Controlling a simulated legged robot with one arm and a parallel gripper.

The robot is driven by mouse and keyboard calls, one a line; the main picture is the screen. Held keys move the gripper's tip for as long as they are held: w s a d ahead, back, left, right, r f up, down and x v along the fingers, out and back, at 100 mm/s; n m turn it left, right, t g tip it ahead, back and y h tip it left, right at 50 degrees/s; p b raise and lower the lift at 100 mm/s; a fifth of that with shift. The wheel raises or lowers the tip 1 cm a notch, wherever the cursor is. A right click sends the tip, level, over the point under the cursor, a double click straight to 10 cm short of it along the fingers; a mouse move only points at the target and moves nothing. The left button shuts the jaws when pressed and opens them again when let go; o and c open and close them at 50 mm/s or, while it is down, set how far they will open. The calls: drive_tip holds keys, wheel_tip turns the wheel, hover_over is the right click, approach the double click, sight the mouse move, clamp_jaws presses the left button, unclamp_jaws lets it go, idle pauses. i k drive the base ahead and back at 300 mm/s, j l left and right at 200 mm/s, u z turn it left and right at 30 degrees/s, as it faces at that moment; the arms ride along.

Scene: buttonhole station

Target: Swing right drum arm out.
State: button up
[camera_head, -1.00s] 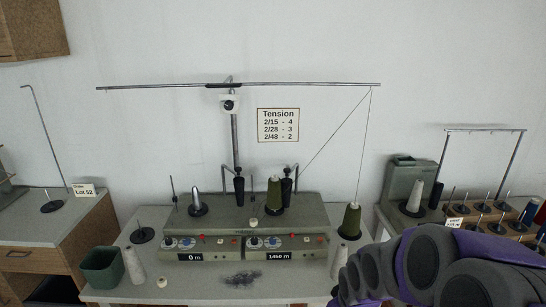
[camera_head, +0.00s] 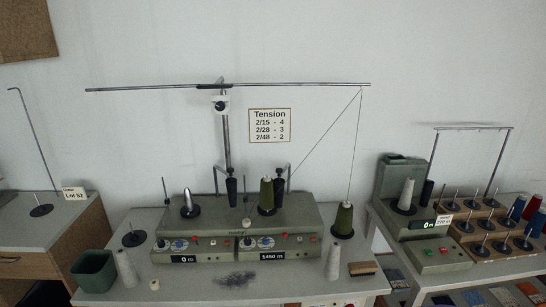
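The grey-green winding machine (camera_head: 215,217) stands on the table, with a left unit reading 0 m and a right unit whose display (camera_head: 273,256) reads about 1450 m. The right drum arm looks to be the black-ended bent rod (camera_head: 280,185) close behind the right green cone (camera_head: 266,196); whether it touches the cone cannot be told. The left black-ended arm (camera_head: 231,189) stands beside a bare silver spindle (camera_head: 189,205). My gripper is not in view.
A green bin (camera_head: 94,271), white cones (camera_head: 126,269) and a dark thread tangle (camera_head: 235,279) lie at the table front. A wooden block (camera_head: 363,268) is at the right edge. A second winder (camera_head: 405,190) and cone rack (camera_head: 490,231) stand on the right table.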

sight(279, 182)
drive_tip(key=i+j, duration=0.1)
drive_tip(key=i, duration=0.35)
drive_tip(key=i+j, duration=0.1)
drive_tip(key=i, duration=0.4)
drive_tip(key=j+u, duration=0.05)
